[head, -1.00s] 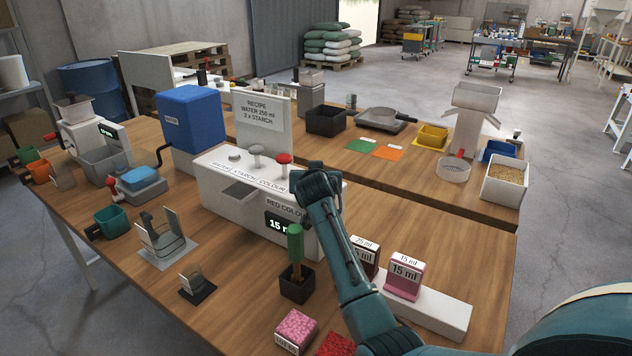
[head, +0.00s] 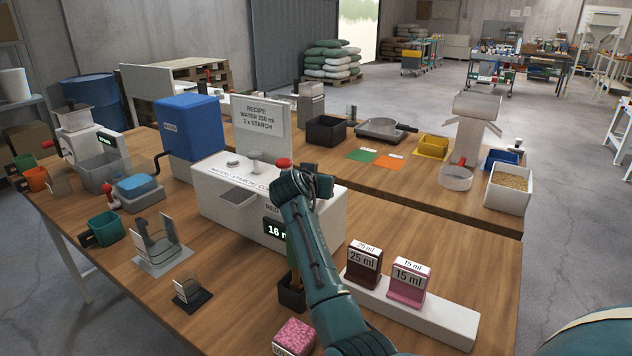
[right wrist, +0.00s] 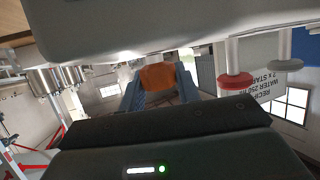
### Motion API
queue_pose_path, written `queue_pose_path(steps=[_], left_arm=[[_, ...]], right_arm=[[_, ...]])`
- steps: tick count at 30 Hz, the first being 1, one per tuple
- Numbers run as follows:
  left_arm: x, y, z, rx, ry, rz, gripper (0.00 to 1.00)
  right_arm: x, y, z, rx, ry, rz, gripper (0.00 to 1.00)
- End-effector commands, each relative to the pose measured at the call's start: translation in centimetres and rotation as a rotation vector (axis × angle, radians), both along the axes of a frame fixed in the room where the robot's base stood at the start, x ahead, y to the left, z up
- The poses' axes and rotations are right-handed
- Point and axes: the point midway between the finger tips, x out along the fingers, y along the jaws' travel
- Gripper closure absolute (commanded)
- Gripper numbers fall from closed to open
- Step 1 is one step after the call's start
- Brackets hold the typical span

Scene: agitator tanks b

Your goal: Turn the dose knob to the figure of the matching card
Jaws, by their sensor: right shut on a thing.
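My right gripper (head: 300,184) is at the right end of the white dosing machine (head: 228,212), below its red-topped plunger (head: 284,163). The right wrist view shows its two blue fingers shut on an orange knob (right wrist: 158,77); in the head view my gripper hides this knob. The machine's display (head: 275,231) reads 16, with the rest covered by my arm. A dark brown card marked 25 ml (head: 363,265) and a pink card marked 15 ml (head: 408,282) stand on a white rail (head: 445,315). A pink speckled block (head: 293,337) lies at the front. My left gripper is not in view.
A small black holder (head: 291,295) stands partly behind my forearm. A clear stand (head: 158,245) and a teal cup (head: 105,228) are to the left. A recipe board (head: 262,120) rises behind the machine. The table right of the cards is bare.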

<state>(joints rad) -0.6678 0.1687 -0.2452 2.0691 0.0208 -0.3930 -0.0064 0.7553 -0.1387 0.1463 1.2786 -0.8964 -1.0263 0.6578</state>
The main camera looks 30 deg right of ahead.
Motion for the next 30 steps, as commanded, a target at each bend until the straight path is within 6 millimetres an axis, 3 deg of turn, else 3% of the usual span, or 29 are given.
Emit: queue_pose_path(steps=[8, 17, 20, 30], left_arm=[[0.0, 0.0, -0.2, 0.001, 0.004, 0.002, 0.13], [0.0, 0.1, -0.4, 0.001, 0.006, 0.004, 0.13], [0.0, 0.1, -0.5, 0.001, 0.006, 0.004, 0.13], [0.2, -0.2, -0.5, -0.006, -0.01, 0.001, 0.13]], right_arm=[[0.0, 0.0, 0.0, -0.001, 0.001, 0.0, 0.46], [0.0, 0.0, 0.3, -0.001, -0.001, 0.0, 0.46], [0.0, 0.0, 1.4, 0.0, -0.003, -0.001, 0.46], [0.0, 0.0, 7.8, 0.001, -0.005, 0.001, 0.46]])
